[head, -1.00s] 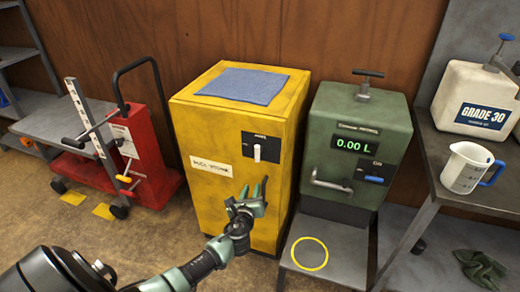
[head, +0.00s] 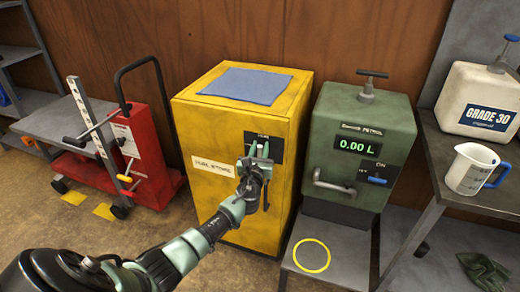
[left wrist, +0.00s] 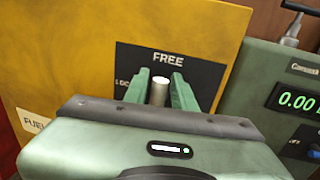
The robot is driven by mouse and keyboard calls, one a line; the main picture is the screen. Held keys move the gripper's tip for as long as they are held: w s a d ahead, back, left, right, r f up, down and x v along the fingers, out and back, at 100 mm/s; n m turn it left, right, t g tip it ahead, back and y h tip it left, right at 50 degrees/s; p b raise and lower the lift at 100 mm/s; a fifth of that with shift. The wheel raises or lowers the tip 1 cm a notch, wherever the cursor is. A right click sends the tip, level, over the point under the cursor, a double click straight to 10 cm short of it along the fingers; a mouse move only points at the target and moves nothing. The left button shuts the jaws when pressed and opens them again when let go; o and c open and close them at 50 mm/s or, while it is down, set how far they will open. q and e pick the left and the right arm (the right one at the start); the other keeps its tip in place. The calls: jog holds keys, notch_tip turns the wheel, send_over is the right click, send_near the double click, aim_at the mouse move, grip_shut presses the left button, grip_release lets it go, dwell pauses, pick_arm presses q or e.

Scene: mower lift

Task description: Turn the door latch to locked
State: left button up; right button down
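The door latch is a small pale lever on a dark plate (left wrist: 205,72) on the front of the yellow fuel cabinet (head: 215,135). In the left wrist view the latch (left wrist: 159,91) stands upright below the word FREE, and a partly hidden label lies to its left. My left gripper (head: 259,150) is at the plate and covers the latch in the head view. In the left wrist view its two green fingers stand either side of the latch with little gap. I cannot tell whether they press on it. My right gripper is not in view.
A green petrol dispenser (head: 357,125) reading 0.00 L stands just right of the cabinet. A blue cloth (head: 246,85) lies on the cabinet top. A red lift cart (head: 140,150) stands at the left. A bench with a white jug (head: 467,168) is at the right.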

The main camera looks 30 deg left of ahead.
pick_arm(q)
grip_shut()
jog(key=shift+a+n, duration=0.1)
jog(key=shift+n, duration=0.2)
jog(key=n, duration=0.1)
jog(key=n+p, duration=0.1)
jog(key=shift+s+a+n+g+h, duration=0.15)
jog(key=shift+a+n+g+h, duration=0.15)
jog(key=shift+s+a+f+n+h+p, duration=0.1)
jog(key=shift+a+f+n+h+p, duration=0.3)
jog(key=shift+n, duration=1.65)
jog(key=shift+s+a+f+n+h+p, duration=0.15)
jog(key=shift+f+n+h+p, duration=0.4)
jog(key=shift+n, duration=1.55)
jog(key=shift+w+a+f+n+h+p, duration=0.1)
jog(key=shift+a+f+n+h+p, duration=0.4)
jog(key=shift+n, duration=1.55)
jog(key=shift+d+r+h+b, duration=0.1)
jog(key=shift+d+h+b, duration=0.05)
jog(key=shift+h+b, duration=0.15)
